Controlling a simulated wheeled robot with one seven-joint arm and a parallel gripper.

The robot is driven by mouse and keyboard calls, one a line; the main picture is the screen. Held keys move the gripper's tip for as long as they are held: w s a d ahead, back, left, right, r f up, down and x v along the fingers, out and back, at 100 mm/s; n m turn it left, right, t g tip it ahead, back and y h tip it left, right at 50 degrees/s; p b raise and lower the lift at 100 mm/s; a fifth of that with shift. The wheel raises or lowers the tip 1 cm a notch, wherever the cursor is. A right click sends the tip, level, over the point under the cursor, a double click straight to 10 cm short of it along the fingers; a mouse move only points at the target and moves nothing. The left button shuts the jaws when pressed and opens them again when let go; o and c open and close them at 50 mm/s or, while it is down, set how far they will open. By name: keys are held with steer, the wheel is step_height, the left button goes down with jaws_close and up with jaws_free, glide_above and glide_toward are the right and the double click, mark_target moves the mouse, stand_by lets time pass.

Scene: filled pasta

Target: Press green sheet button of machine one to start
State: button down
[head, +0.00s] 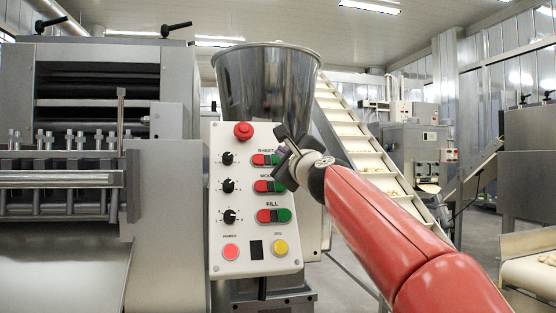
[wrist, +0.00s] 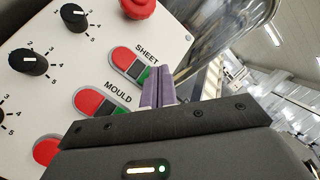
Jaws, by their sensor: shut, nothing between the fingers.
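The white control panel (head: 221,249) of the machine faces me. Its SHEET row has a red button (head: 259,160) on the left and a green button on the right. In the wrist view the red SHEET button (wrist: 123,58) is clear, and the green sheet button (wrist: 145,76) is partly covered by my fingertips. My gripper (head: 282,153) is shut and empty, with its purple fingers (wrist: 157,82) at the right end of the SHEET row. I cannot tell whether the fingertips touch the green button.
Below are the MOULD row (head: 263,186) and FILL row (head: 266,216), each red and green. A red mushroom button (head: 243,130) sits above, and black dials (head: 229,187) line the left side. A steel hopper (head: 262,85) stands behind the panel, with a conveyor (head: 360,140) to the right.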

steer(key=shift+w+f, duration=0.1)
steer(key=shift+w+a+f, duration=0.1)
steer(key=shift+w, duration=0.15)
steer(key=shift+w+a+f, duration=0.1)
steer(key=shift+w+f, duration=0.15)
steer(key=shift+w, duration=0.1)
stand_by(0.9)
stand_by(0.3)
steer(key=shift+s+d+r, duration=0.2)
steer(key=shift+s+r, duration=0.2)
steer(key=shift+s, duration=0.25)
steer(key=shift+s+r, duration=0.1)
steer(key=s, duration=0.1)
steer(key=s+r, duration=0.1)
steer(key=s+d+r+p, duration=0.1)
steer(key=s, duration=0.1)
steer(key=shift+d+r, duration=0.1)
steer(key=shift+r, duration=0.15)
stand_by(0.5)
